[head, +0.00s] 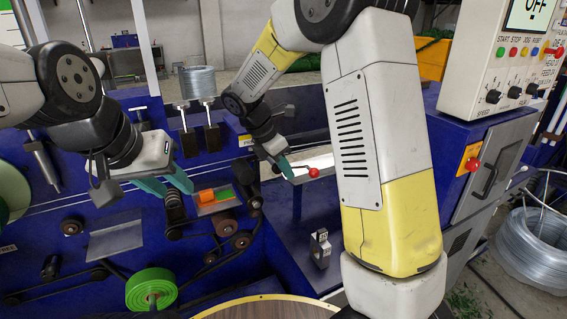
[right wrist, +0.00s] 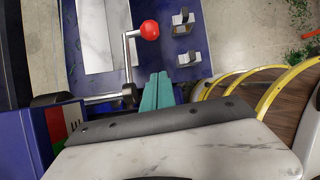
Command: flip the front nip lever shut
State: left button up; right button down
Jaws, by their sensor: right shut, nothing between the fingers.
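The nip lever is a metal crank with a red ball knob (head: 313,172). It also shows in the right wrist view, with its rod (right wrist: 127,62) running from a pivot up to the red knob (right wrist: 149,29). My right gripper (head: 288,174) is shut and empty, its teal fingers together beside the lever rod. In the right wrist view the fingertips (right wrist: 158,76) are right of the rod and below the knob; contact cannot be told. My left gripper (head: 180,188) is open and empty over the blue machine on the left, apart from the lever.
A green spool (head: 152,288), belts and rollers are at the left. A small metal bracket (head: 320,248) stands on the blue surface. A control box (head: 500,60) and a cabinet with another red knob (head: 472,165) are at the right. My right arm blocks much of the middle.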

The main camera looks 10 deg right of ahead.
aim_at(311, 172)
jog(key=s+x, duration=0.1)
jog(key=x, duration=0.6)
jog(key=shift+w+d+r, duration=1.15)
jog(key=shift+d+r, duration=0.15)
jog(key=shift+d, duration=0.05)
jog(key=shift+r+h, duration=0.45)
jog(key=shift+h, duration=0.15)
jog(key=shift+r+t+h, duration=0.35)
jog(key=shift+r+h, duration=0.05)
jog(key=shift+h, duration=0.35)
jog(key=shift+r+t+h, duration=0.35)
jog(key=shift+r+h, duration=0.05)
jog(key=shift+h, duration=0.35)
jog(key=shift+r, duration=0.35)
